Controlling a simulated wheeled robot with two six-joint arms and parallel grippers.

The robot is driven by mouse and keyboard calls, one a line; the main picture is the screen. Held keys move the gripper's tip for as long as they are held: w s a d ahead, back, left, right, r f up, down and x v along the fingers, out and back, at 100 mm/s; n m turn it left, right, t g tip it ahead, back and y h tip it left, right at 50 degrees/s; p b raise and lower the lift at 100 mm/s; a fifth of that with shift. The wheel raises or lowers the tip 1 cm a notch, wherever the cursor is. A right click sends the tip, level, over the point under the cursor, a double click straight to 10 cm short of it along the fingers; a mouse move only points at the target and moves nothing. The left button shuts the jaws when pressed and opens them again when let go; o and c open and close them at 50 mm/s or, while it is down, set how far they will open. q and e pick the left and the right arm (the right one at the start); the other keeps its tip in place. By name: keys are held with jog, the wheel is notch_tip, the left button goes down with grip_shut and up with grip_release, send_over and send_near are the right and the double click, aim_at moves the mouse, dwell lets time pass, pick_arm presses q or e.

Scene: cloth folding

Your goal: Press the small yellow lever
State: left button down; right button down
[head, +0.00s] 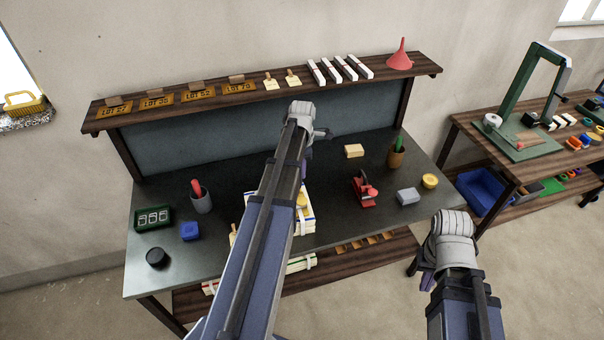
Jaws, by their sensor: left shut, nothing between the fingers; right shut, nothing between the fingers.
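I cannot make out a small yellow lever for certain. A small yellow part (302,201) shows on a white and yellow stack (306,220), just right of my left arm, which hides some of it. Another small yellow piece (233,235) peeks out left of that arm. A red device (365,188) stands right of the stack; its details are too small to tell. My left gripper (320,132) is shut and empty above the back of the bench, its fingers hard to see. My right gripper (428,281) is shut and empty off the bench's right front, largely hidden by its arm.
The dark bench top (250,170) also holds a green tray (152,218), a blue block (190,231), a black round item (156,257), a cup (202,202), a grey block (408,196) and a yellow round item (430,181). A shelf (215,96) runs behind.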

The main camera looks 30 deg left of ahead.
aim_at(302, 200)
pick_arm(q)
notch_tip(302, 200, down, 12)
jog(key=b, duration=1.1)
jog(key=shift+f, duration=0.1)
